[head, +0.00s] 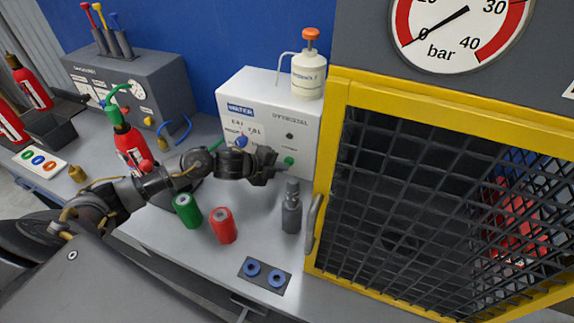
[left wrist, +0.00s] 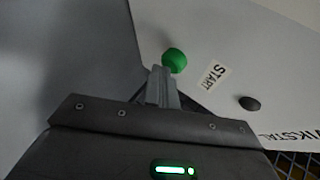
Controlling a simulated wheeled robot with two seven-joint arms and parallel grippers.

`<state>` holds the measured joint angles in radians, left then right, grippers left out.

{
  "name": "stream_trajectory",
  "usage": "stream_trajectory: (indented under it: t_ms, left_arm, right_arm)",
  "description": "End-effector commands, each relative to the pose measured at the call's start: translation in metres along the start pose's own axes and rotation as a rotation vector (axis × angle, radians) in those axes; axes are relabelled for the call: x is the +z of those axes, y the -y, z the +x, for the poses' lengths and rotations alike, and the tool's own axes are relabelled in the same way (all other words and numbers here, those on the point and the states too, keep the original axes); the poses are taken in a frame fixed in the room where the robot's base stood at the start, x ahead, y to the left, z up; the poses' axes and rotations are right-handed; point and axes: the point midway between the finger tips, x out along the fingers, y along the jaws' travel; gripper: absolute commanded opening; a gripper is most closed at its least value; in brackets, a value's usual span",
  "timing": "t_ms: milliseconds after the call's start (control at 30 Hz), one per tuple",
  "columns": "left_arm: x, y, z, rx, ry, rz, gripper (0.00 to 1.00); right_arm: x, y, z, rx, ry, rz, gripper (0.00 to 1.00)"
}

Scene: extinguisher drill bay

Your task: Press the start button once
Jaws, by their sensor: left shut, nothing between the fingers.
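The start button is a round green knob (head: 289,161) low on the right of the front of a white machine (head: 262,92). In the left wrist view the green button (left wrist: 174,61) stands beside a START label (left wrist: 214,75). My left gripper (head: 286,168) reaches across from the left, and its fingers are shut with nothing between them. In the left wrist view its fingertips (left wrist: 161,72) lie right at the button's lower left edge. I cannot tell whether they touch it. My right gripper is not in view.
A grey cylinder (head: 291,212) stands just below the gripper, beside the yellow mesh cage (head: 322,170). A green can (head: 187,211) and a red can (head: 223,226) stand on the bench under my arm. A red extinguisher (head: 130,146) stands behind it. A dark round knob (left wrist: 250,104) is near the START label.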

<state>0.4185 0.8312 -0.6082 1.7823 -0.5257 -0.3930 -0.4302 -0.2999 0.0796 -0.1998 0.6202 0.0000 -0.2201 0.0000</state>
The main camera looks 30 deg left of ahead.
Motion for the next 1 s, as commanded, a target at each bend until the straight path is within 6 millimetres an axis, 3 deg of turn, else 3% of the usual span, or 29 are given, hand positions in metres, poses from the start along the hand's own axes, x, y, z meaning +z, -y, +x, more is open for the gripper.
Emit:
stream_trajectory:
  t_ms: [1000]
  left_arm:
    - [0.0061,0.006,0.0066,-0.003,0.003,-0.001,0.0]
  right_arm:
    - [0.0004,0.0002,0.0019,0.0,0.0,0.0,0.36]
